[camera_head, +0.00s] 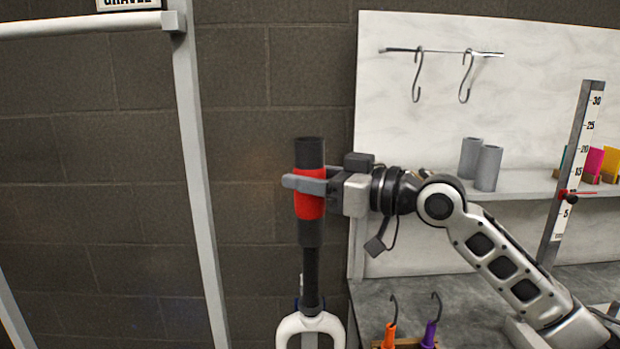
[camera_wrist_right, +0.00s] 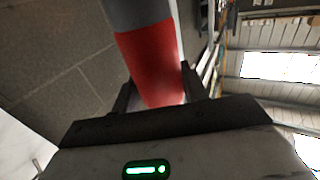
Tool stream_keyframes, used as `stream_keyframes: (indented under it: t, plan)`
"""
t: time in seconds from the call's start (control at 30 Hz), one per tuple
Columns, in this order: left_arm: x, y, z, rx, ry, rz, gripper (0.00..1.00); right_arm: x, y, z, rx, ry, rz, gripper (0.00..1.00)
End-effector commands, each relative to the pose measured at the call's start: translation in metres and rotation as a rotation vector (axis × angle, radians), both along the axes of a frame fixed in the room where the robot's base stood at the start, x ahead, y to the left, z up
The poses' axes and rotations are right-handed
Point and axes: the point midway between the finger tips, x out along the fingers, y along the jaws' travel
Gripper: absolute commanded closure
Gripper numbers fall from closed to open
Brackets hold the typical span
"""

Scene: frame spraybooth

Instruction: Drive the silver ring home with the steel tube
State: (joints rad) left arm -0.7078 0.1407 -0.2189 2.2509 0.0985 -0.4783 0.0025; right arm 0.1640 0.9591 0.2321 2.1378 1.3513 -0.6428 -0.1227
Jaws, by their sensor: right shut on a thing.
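The steel tube (camera_head: 309,232) is dark grey with a red grip band and stands upright. My right gripper (camera_head: 307,186) is shut on its red band, reaching in from the right; the red band also fills the upper middle of the right wrist view (camera_wrist_right: 150,62). Directly below the tube, in line with it, a thinner black shaft (camera_head: 310,273) runs down to a white fork crown (camera_head: 309,323). I cannot tell how far the tube sits over the shaft. I cannot make out the silver ring. My left gripper is not in view.
A pale metal frame post (camera_head: 195,150) stands left of the tube. At right are a white back panel with hooks (camera_head: 418,75), a shelf with two grey cylinders (camera_head: 487,168), and an upright scale (camera_head: 570,175). Orange- and purple-handled hooks (camera_head: 429,333) stand on the grey bench.

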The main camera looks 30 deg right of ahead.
Motion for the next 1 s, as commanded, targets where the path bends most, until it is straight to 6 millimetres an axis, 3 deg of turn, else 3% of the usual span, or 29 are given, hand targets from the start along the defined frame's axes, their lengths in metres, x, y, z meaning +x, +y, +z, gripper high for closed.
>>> stream_keyframes:
  t: [0.37,1.0]
  plan:
    - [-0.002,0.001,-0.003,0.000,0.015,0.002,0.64,0.000,0.000,0.007,0.001,-0.005,-0.001,0.88]
    - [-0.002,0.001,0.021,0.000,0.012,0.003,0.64,0.000,-0.001,0.032,0.000,-0.006,-0.001,0.88]
